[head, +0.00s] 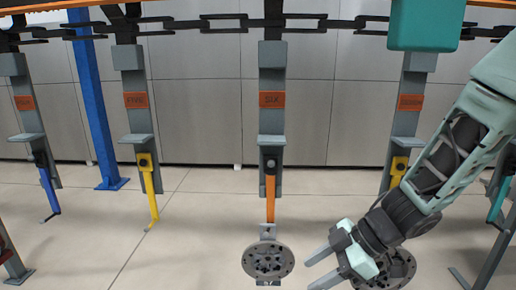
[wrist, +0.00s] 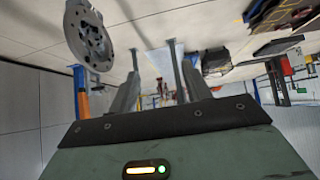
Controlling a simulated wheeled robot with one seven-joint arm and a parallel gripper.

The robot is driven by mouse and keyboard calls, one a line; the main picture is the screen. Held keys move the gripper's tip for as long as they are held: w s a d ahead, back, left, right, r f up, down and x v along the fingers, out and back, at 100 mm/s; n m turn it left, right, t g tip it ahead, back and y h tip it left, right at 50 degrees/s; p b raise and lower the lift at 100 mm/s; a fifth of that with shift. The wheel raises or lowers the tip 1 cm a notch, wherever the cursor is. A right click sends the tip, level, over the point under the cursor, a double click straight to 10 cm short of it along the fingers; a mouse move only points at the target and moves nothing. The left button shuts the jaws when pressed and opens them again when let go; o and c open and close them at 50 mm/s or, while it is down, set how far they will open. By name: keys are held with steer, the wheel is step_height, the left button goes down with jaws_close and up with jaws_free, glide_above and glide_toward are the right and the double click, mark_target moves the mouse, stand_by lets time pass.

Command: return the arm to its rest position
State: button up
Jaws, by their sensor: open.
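My gripper (head: 309,271) is in the lower right of the head view, its two fingers apart with nothing between them. It points left, toward a round grey metal disc (head: 268,261) that hangs at the lower end of an orange hook (head: 270,198). A gap shows between the fingertips and this disc. In the wrist view, my gripper (wrist: 153,52) shows two separated fingers, and a round metal disc (wrist: 89,36) is at the upper left, outside them. My arm reaches down from the right edge of the head view.
A second disc (head: 398,274) is partly hidden behind my gripper. A dark chain (head: 222,22) runs overhead, bearing grey hangers with orange plates, one reading SIX (head: 271,100). Yellow (head: 150,195) and blue (head: 49,190) hooks hang left. A blue post (head: 95,110) stands behind. A teal block (head: 426,24) is upper right.

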steer(key=s+d+f+m+h+b, duration=0.2)
steer(key=s+m+h+b, duration=0.6)
steer(key=s, duration=0.9)
steer(key=shift+s+d+f+m+g+b, duration=0.15)
steer(key=shift+s+f+m+g+b, duration=0.2)
steer(key=shift+m, duration=0.45)
stand_by(0.9)
